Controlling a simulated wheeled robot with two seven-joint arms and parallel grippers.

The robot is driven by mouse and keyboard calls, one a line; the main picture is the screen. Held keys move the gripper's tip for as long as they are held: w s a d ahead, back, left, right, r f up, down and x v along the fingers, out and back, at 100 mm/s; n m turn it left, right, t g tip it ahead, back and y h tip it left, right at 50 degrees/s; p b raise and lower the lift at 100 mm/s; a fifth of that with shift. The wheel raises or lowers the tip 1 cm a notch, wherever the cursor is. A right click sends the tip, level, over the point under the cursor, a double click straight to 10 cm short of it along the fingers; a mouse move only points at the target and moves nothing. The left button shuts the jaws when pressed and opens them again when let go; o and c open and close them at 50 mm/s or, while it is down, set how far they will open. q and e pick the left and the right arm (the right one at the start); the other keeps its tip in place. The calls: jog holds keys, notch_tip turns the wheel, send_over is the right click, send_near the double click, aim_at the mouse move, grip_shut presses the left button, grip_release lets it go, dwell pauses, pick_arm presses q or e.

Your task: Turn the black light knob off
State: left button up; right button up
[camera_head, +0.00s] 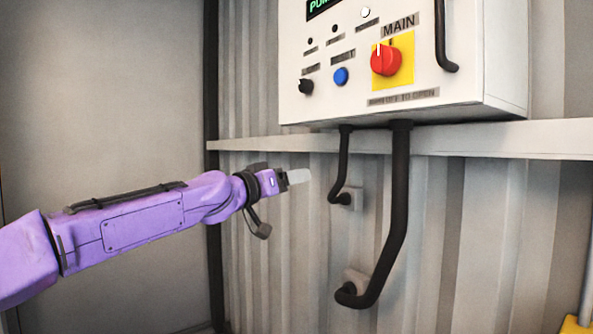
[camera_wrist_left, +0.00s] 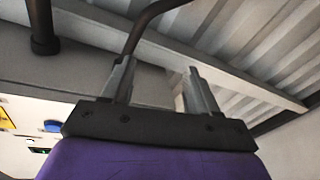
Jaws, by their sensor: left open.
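The black light knob (camera_head: 306,86) is at the lower left of the white control box (camera_head: 430,85) in the head view. A blue button (camera_head: 341,76) is to its right, and a red MAIN switch (camera_head: 385,60) on a yellow plate is further right. My left gripper (camera_head: 298,176) is below the box and below the knob, apart from both. It is empty. In the left wrist view its two fingers (camera_wrist_left: 158,85) stand apart with nothing between them. The knob cannot be made out in the wrist view. My right gripper is not in view.
A horizontal rail (camera_head: 560,138) runs along the corrugated wall beneath the box. Two black conduits (camera_head: 399,190) drop from the box's underside, right of my left gripper. The space left of the box is free.

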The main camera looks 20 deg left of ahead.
aim_at(302, 85)
pick_arm(q)
jog(key=s+a+r+m+t+h, duration=0.15)
jog(key=s+r, duration=0.25)
jog(key=r, duration=0.4)
jog(key=s+a+r+m+t+h, duration=0.1)
jog(key=s+a+r+m+h, duration=0.15)
jog(key=s+r, duration=0.4)
jog(key=shift+g, duration=0.35)
jog(key=p+x, duration=0.2)
jog(key=x, duration=0.2)
jog(key=r+p+x, duration=0.1)
jog(key=p+x, duration=0.1)
jog(key=x, duration=0.1)
jog(key=p+x, duration=0.2)
jog(key=x, duration=0.2)
jog(key=shift+w+a+r, duration=0.1)
jog(key=shift+r, duration=0.3)
jog(key=shift+w+p, duration=0.35)
jog(key=shift+p, duration=0.1)
jog(key=shift+w+d, duration=0.25)
jog(key=shift+f, duration=0.1)
jog(key=c, duration=1)
